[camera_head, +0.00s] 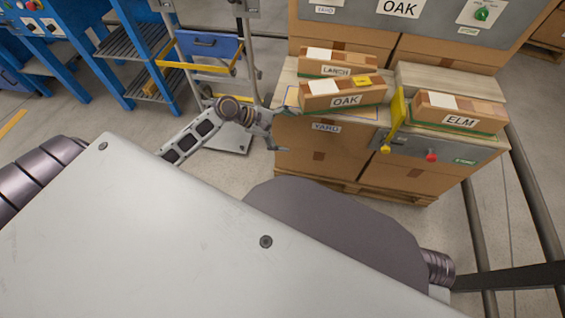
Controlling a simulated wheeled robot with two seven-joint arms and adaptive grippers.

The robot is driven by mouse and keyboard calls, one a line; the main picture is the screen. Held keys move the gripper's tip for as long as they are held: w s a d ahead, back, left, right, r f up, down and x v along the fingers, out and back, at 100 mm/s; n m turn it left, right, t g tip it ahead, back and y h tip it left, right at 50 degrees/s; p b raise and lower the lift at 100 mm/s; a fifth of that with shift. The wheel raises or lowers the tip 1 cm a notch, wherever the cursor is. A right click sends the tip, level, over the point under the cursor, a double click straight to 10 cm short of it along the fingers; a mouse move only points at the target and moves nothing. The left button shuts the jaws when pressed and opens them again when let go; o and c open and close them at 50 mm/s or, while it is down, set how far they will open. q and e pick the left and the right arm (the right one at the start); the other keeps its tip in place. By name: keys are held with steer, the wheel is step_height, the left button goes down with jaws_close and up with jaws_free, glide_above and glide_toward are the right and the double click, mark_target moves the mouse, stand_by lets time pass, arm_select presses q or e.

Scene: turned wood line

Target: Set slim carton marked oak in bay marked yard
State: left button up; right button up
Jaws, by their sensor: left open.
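The slim carton marked OAK (345,97) lies on top of a stack of cardboard boxes, above a label reading YARD (325,128). It rests on the bay surface (368,113) behind that label, where a thin outline partly shows. My left gripper (288,130) is open and empty at the left edge of the stack, near the carton's left end. One finger points toward the carton and appears close to it; I cannot tell whether they touch. The other finger is lower, in front of the stack's left side. My right gripper is not in view.
A carton marked LARCH (337,63) lies just behind the OAK one. A carton marked ELM (458,113) lies to the right, past a yellow upright plate (396,115). A grey panel with buttons (435,149) fronts the stack. A trolley (210,70) stands at left.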

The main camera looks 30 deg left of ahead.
arm_select(q)
steer(key=s+d+f+m+g+y, duration=0.1)
steer(key=s+d+f+m+y, duration=0.2)
steer(key=s+m, duration=0.6)
steer(key=s+d+f+m+g+y, duration=0.1)
steer(key=s+d+f+m+y, duration=0.3)
steer(key=s+m, duration=0.5)
steer(key=shift+s+d+m, duration=0.35)
steer(key=shift+d+m, duration=0.1)
steer(key=shift+m, duration=0.85)
steer(key=shift+f, duration=0.1)
stand_by(0.4)
stand_by(0.4)
